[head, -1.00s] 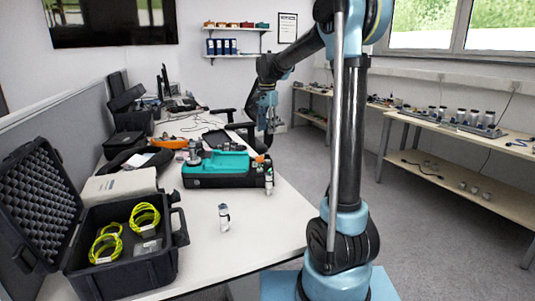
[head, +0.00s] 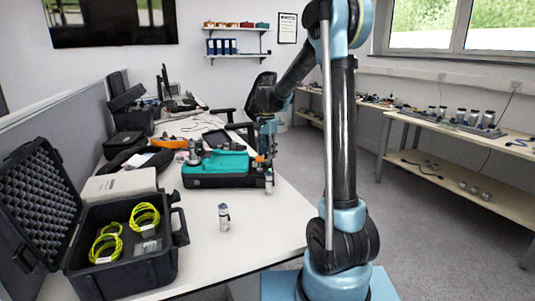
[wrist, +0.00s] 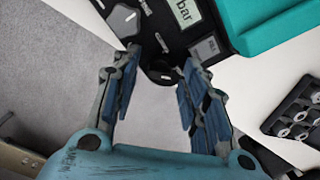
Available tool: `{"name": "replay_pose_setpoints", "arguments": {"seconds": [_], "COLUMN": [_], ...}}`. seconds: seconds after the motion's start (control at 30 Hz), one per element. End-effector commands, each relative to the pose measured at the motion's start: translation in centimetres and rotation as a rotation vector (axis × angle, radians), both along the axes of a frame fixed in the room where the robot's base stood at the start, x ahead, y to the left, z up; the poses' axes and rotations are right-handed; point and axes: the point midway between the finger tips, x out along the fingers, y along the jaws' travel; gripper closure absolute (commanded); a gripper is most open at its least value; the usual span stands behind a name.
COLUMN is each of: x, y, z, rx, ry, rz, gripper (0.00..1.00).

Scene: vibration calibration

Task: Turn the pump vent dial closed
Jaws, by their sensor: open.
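The pump (head: 215,180), a teal-topped black unit, sits on the white table in the head view. In the wrist view its black panel edge carries a round black dial (wrist: 160,74) with a light mark, which looks like the vent dial. My gripper (wrist: 161,58) is open, with its blue-padded fingers on either side of this dial; I cannot tell whether they touch it. In the head view my gripper (head: 267,147) points down at the pump's right end, and the dial cannot be made out there.
A grey knob (wrist: 123,20) and a "bar" display (wrist: 187,12) are beside the dial. A small bottle (head: 269,182) stands close by at the pump's right end. Another bottle (head: 224,217) and an open black case (head: 125,260) are nearer the front.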

Motion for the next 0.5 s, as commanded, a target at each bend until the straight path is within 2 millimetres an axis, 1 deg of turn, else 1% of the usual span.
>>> {"name": "replay_pose_setpoints", "arguments": {"seconds": [0.13, 0.17, 0.2, 0.27, 0.3, 0.33, 0.5], "x": [0.01, 0.01, 0.01, 0.01, 0.02, 0.03, 0.06], "y": [-0.01, -0.01, -0.01, -0.03, -0.02, -0.03, -0.06], "z": [0.01, 0.01, 0.02, 0.02, 0.02, 0.02, 0.02], "rx": [0.000, 0.000, 0.000, 0.000, 0.000, 0.000, 0.001], "ry": [0.000, 0.000, 0.000, 0.000, 0.000, 0.000, -0.001], "rz": [0.000, 0.000, 0.000, 0.000, 0.000, 0.000, 0.000], "gripper": [0.59, 0.66, 0.75, 0.89, 0.98, 1.00, 1.00]}}
